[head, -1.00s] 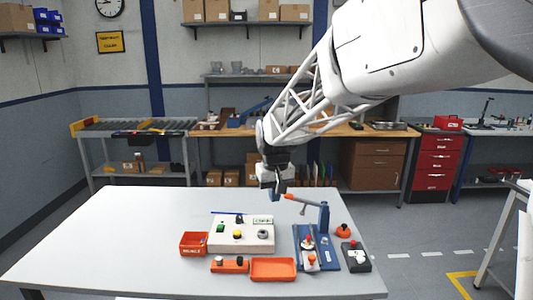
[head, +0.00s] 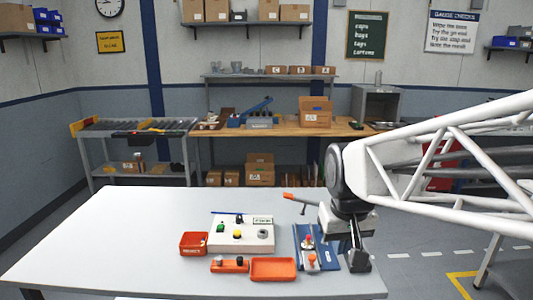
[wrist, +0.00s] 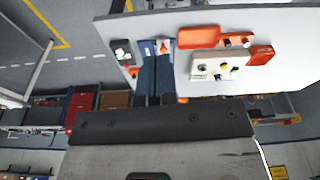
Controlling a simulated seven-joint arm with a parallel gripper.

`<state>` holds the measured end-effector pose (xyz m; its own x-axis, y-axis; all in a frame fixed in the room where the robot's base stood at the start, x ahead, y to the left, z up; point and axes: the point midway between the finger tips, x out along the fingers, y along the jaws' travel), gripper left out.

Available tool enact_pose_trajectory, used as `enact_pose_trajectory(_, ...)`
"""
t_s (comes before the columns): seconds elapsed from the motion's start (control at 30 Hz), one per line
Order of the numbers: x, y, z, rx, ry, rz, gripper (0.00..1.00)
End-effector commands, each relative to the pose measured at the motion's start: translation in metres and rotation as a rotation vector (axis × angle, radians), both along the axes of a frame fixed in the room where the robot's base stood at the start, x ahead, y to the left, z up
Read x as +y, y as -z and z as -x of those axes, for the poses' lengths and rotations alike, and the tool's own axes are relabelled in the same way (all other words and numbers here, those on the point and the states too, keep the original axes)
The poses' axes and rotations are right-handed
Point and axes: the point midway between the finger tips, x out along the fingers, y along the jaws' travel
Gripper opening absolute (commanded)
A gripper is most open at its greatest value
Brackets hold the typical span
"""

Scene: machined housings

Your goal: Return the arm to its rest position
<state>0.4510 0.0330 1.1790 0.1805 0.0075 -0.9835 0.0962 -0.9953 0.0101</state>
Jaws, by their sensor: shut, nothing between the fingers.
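My gripper (head: 357,266) hangs pointing down at the right end of the white table (head: 120,235) in the head view. Its fingers are shut and empty. It hides part of the blue fixture's right side and the small dark box there. The blue fixture (head: 302,236) with its orange-handled lever (head: 297,196) stands to its left. In the wrist view, the dark gripper body (wrist: 160,122) fills the lower middle, with the blue fixture (wrist: 146,72) just beyond it.
The table's left half is clear. A wooden bench (head: 290,130) runs behind.

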Motion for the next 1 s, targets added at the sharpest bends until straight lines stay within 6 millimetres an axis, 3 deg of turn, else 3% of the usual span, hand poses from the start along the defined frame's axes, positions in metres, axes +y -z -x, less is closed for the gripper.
enact_pose_trajectory(0.3, -0.024, 0.018, 0.079, -0.030, 0.068, -0.004, 0.00)
enact_pose_trajectory(0.5, -0.033, 0.032, 0.116, -0.045, 0.100, -0.005, 0.00)
enact_pose_trajectory(0.7, -0.036, 0.040, 0.133, -0.050, 0.115, -0.006, 0.00)
enact_pose_trajectory(1.0, -0.037, 0.041, 0.135, -0.051, 0.117, -0.006, 0.00)
